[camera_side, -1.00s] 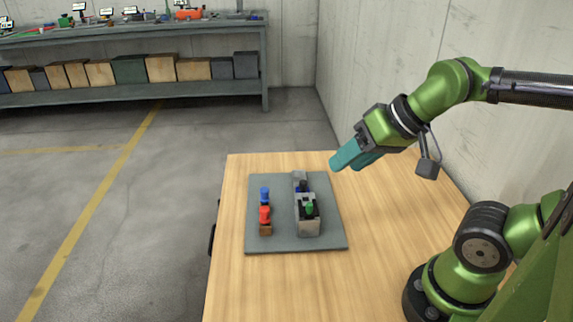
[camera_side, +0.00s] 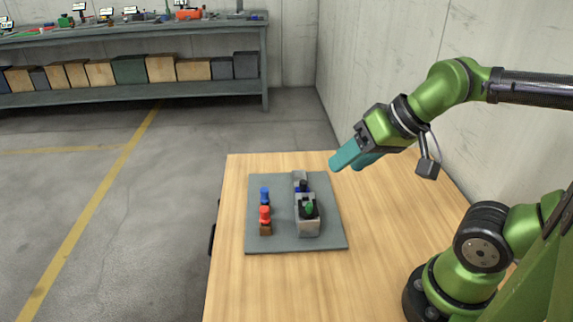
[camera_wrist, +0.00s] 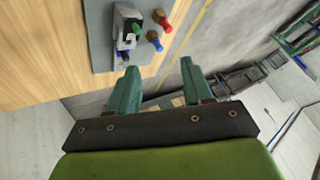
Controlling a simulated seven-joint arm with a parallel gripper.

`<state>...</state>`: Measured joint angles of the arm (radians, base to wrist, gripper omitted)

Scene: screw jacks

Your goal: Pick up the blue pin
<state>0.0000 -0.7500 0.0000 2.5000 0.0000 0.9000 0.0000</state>
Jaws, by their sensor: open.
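The blue pin (camera_side: 265,194) stands on the left part of a grey plate (camera_side: 275,243), just behind the red pin (camera_side: 265,213). In the wrist view the blue pin (camera_wrist: 156,42) lies beside the red pin (camera_wrist: 164,22). A grey jack fixture (camera_side: 308,226) with a green piece (camera_side: 309,208) stands on the plate to the right of the pins. A dark blue part (camera_wrist: 124,55) shows at its end in the wrist view. My gripper (camera_side: 349,161) has teal fingers, is open and empty, and hangs above and to the right of the plate. Its spread fingers show in the wrist view (camera_wrist: 159,82).
The plate lies on a wooden table (camera_side: 385,225) with free wood around it. My gripper is near a concrete wall (camera_side: 385,60) on the right. A workbench (camera_side: 130,38) with boxes stands far off across the floor.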

